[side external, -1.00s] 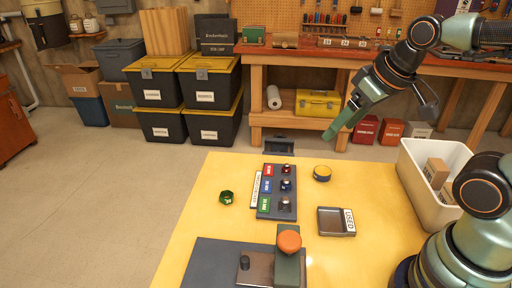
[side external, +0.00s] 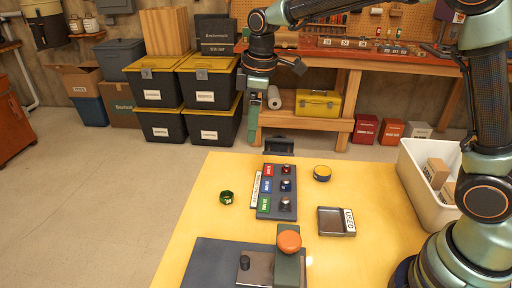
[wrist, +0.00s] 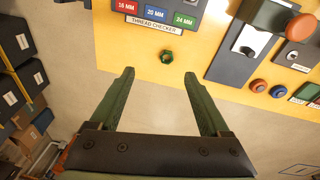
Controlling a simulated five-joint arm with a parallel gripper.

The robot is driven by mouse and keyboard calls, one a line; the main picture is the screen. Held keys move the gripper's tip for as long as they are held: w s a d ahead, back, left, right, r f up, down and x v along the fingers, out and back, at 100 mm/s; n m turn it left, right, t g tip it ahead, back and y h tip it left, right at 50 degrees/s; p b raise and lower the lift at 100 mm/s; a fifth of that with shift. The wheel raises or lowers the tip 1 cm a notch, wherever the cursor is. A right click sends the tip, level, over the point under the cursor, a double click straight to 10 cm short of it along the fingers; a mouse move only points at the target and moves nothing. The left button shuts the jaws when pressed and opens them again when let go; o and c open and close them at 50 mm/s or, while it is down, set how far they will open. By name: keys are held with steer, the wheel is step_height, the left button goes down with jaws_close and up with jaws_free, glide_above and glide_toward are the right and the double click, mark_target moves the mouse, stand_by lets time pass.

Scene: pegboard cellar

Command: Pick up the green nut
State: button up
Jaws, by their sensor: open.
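The green nut (side external: 226,197) lies on the yellow table (side external: 205,222), left of the thread checker board, in the side view. In the wrist view the green nut (wrist: 167,57) shows above and beyond the fingertips, roughly midway between them. My gripper (wrist: 160,76) is open and empty, its two green fingers spread apart.
The thread checker (side external: 275,192) with red, blue and green labels stands right of the nut.

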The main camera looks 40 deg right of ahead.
steer(key=w+a+f+n, duration=0.1)
steer(key=f, duration=0.6)
steer(key=w+a+f+n+g, duration=0.1)
steer(key=a+f, duration=0.1)
steer(key=f, duration=0.5)
steer(key=w+a+f+n, duration=0.2)
steer(key=f, duration=0.5)
steer(key=shift+a+g, duration=0.15)
steer(key=shift+g, duration=0.15)
steer(key=shift+r, duration=0.1)
jaws_close()
